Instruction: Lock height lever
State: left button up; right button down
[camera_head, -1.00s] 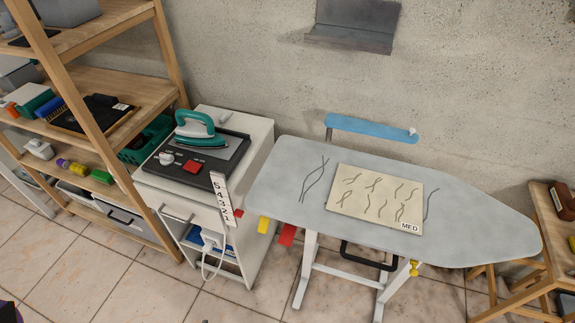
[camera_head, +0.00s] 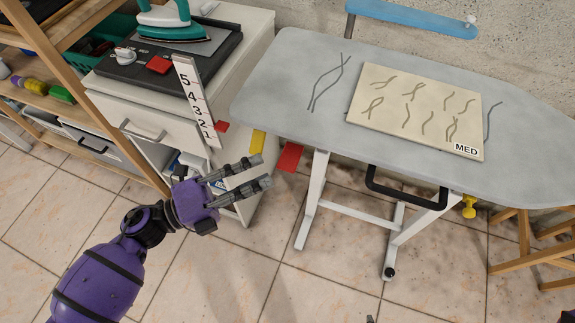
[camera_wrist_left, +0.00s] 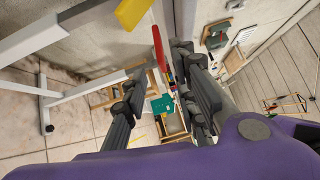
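The ironing board (camera_head: 300,62) has a yellow tab (camera_head: 258,143) and a red tab (camera_head: 290,157) at the underside of its left end. Which of them is the height lever I cannot tell for sure. In the left wrist view the yellow tab (camera_wrist_left: 131,12) is at the top and the red tab (camera_wrist_left: 160,48) hangs between the fingers' directions. My left gripper (camera_head: 264,170) is open and empty, its fingertips just below the yellow tab and left of the red one in the head view. No contact is clear. My right gripper is not recognisable.
A number scale (camera_head: 194,100) with a red pointer (camera_head: 222,126) stands beside the white cabinet (camera_head: 140,110). A black handle bar (camera_head: 405,190) and a yellow knob (camera_head: 469,207) are under the board. A pattern sheet (camera_head: 415,105) marked MED lies on top. The floor in front is clear.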

aim_at(287, 163)
pick_arm(q)
jog(key=x, duration=0.7)
jog(key=shift+d+r+p, duration=0.15)
jog(key=shift+p, duration=0.25)
jog(key=shift+c, duration=0.4)
grip_shut()
